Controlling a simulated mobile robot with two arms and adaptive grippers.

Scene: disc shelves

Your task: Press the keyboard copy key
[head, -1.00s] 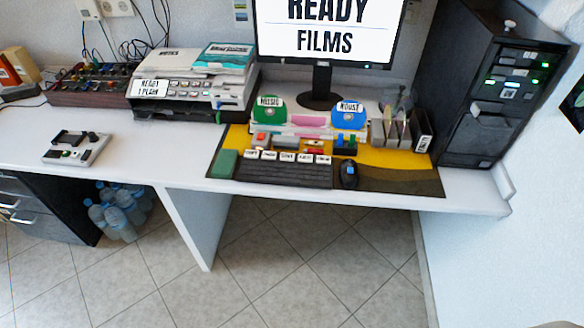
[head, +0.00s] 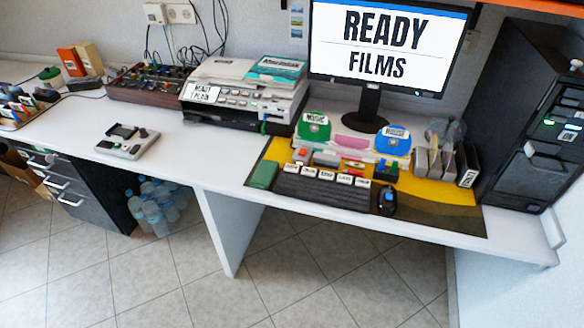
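A black keyboard (head: 324,191) lies on a dark and yellow desk mat (head: 447,213) at the right part of the white desk. A row of white labelled keys (head: 343,177) runs along its back edge. Their lettering is too small to read surely, so I cannot tell which is the copy key. A black mouse (head: 388,202) lies to its right and a green block (head: 263,174) to its left. The monitor (head: 385,45) behind reads "READY FILMS". Neither of my grippers is in view.
A printer (head: 245,92) labelled "READY" stands left of the mat. A small grey device (head: 127,141) lies further left. A black computer tower (head: 530,115) stands at the right end. Green and blue discs stand behind the keyboard. Bare desk lies left of the mat.

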